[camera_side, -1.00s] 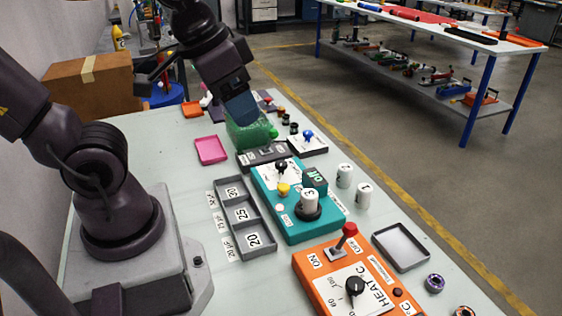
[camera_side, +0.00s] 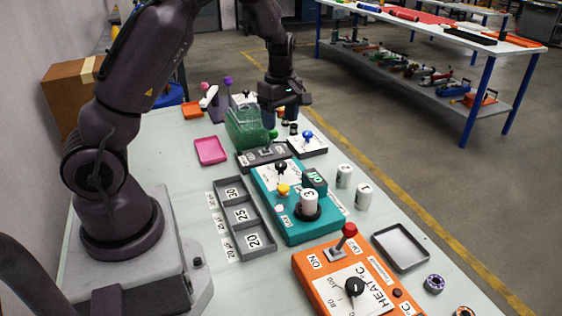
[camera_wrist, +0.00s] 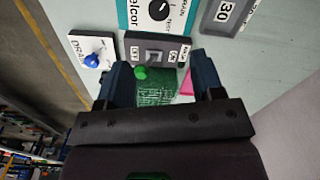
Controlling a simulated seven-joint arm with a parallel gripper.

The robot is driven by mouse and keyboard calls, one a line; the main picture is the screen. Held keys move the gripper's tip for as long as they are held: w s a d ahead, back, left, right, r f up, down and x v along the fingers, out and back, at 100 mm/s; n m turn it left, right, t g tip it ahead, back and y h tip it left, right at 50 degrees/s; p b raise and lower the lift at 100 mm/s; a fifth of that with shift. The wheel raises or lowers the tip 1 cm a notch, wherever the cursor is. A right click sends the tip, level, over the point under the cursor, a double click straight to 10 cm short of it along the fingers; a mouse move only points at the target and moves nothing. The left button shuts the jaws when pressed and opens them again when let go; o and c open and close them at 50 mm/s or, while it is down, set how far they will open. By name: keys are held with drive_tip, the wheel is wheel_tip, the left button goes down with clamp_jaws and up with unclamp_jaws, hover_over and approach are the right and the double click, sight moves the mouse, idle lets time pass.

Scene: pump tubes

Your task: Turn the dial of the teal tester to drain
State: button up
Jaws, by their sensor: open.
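The teal tester (camera_side: 296,226) sits mid-table in the side view, with a display box (camera_side: 314,179), a yellow knob (camera_side: 283,190) and a white tube marked 3 upright in its round socket. Its black dial (camera_side: 281,167) stands on a white panel at the tester's far end; the dial (camera_wrist: 158,9) also shows at the wrist view's top edge, beside a "test" label. The pointer's setting is too small to tell. My gripper (camera_side: 277,118) is open and empty above the table, beyond the tester's far end. Its two blue fingers (camera_wrist: 163,82) show spread in the wrist view.
A green box (camera_side: 243,128) lies close to my gripper, between the fingers in the wrist view. A dark switch box (camera_side: 262,156) and a white box with a blue knob (camera_side: 307,142), labelled DRAIN, flank the tester's far end. The orange heater (camera_side: 322,284) is nearer.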

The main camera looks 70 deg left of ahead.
sight(281, 163)
drive_tip(key=shift+n, duration=0.6)
wheel_tip(281, 163, down, 13)
drive_tip(key=shift+d, duration=0.15)
drive_tip(key=shift+c, duration=0.3)
drive_tip(key=c, duration=0.9)
drive_tip(key=shift+o, duration=0.2)
